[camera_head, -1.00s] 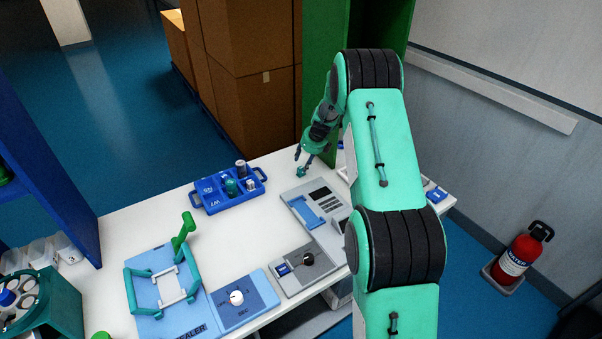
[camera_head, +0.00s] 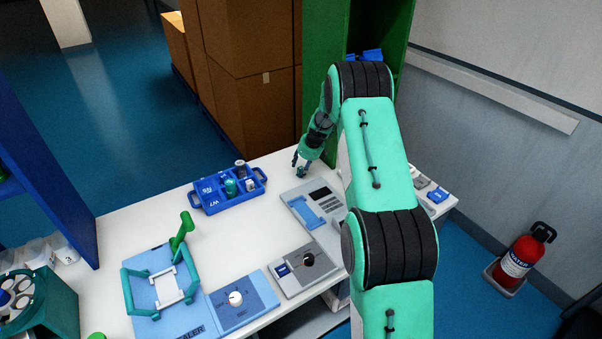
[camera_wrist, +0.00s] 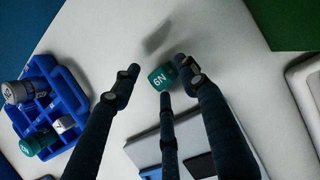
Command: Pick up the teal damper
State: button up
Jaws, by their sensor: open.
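A small teal damper (camera_wrist: 160,79) marked 6N shows between my fingertips in the wrist view. It is small and partly hidden by my gripper (camera_head: 300,170) in the head view, near the table's far edge. My gripper, also in the wrist view (camera_wrist: 157,72), is open with its fingers around the damper. The right fingertip is very close to it; I cannot tell if they touch. A second teal piece (camera_wrist: 38,143) sits in the blue tray (camera_head: 213,208), with a grey-topped and a white piece beside it.
A grey device with a display (camera_head: 318,205) stands close to my gripper on the white table (camera_head: 150,220). A green cabinet (camera_head: 325,80) stands just behind. A blue sealer plate (camera_head: 165,290) and a dial unit (camera_head: 308,268) lie nearer.

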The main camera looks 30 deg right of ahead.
aim_at(302, 168)
jog(key=c, duration=1.1)
jog(key=shift+r, duration=0.15)
jog(key=shift+r+p, duration=0.3)
jog(key=shift+r, duration=0.25)
notch_tip(302, 168, up, 2)
jog(key=shift+r+p, duration=0.15)
jog(key=shift+p, duration=0.3)
jog(key=s+a, duration=0.2)
jog(key=s, duration=0.3)
jog(key=s+a+r+p, duration=0.1)
jog(key=s+a, duration=0.1)
jog(key=s, duration=0.3)
jog(key=s+a+p, duration=0.1)
jog(key=s+a, duration=0.1)
jog(key=s, duration=0.2)
jog(key=shift+s+r, duration=0.15)
jog(key=shift+s, duration=0.25)
